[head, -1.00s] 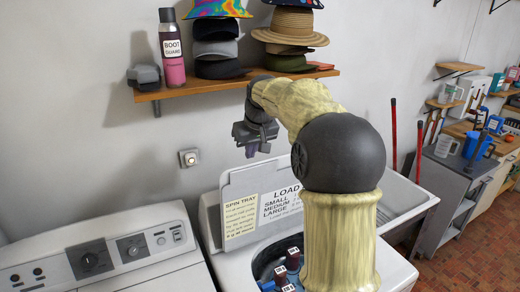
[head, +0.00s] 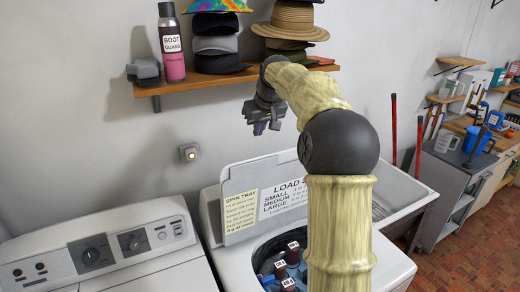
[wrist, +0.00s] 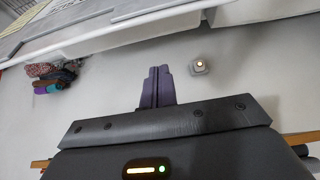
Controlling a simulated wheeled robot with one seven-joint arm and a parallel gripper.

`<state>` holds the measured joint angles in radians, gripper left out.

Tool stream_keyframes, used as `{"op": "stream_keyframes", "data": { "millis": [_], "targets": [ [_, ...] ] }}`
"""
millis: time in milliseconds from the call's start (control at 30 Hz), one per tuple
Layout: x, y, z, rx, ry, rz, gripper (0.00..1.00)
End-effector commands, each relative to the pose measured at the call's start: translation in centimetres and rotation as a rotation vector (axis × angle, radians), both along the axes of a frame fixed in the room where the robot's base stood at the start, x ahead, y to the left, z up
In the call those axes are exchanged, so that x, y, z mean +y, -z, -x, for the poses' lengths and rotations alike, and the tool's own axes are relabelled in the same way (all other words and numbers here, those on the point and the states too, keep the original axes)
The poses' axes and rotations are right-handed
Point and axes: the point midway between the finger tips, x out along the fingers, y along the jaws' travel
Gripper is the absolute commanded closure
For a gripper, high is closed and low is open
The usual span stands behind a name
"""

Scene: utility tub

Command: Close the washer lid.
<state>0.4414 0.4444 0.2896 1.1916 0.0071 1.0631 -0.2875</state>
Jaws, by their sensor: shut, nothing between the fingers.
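The washer lid (head: 240,211) stands raised, leaning back above the open top-loading washer (head: 232,262) in the head view. Its inner face carries a yellow "SPIN TRAY" label and a "LOAD" size chart. My gripper (head: 260,127) is in the air above the lid and below the shelf, apart from both. In the wrist view its fingers (wrist: 158,88) are together and empty. A pale panel edge across the top of the wrist view may be the lid. My arm hides part of the lid and the washer's right side.
A second white machine (head: 110,255) with knobs stands to the left. The wooden shelf (head: 200,83) above holds hats and a pink bottle (head: 171,45). A wall button (head: 189,153) sits between. A white sink (head: 405,195) is on the right, with red handles (head: 419,145) behind.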

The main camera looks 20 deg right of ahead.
Motion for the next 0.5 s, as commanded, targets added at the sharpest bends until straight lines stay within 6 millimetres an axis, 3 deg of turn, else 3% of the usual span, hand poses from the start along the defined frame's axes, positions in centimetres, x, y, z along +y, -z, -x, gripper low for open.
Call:
{"op": "stream_keyframes", "data": {
  "millis": [400, 500],
  "targets": [
    [0.4, 6.4, -3.4, 0.003, -0.002, -0.001, 1.00],
    [0.1, 6.3, -2.2, 0.000, 0.001, 0.000, 1.00]
  ]
}}
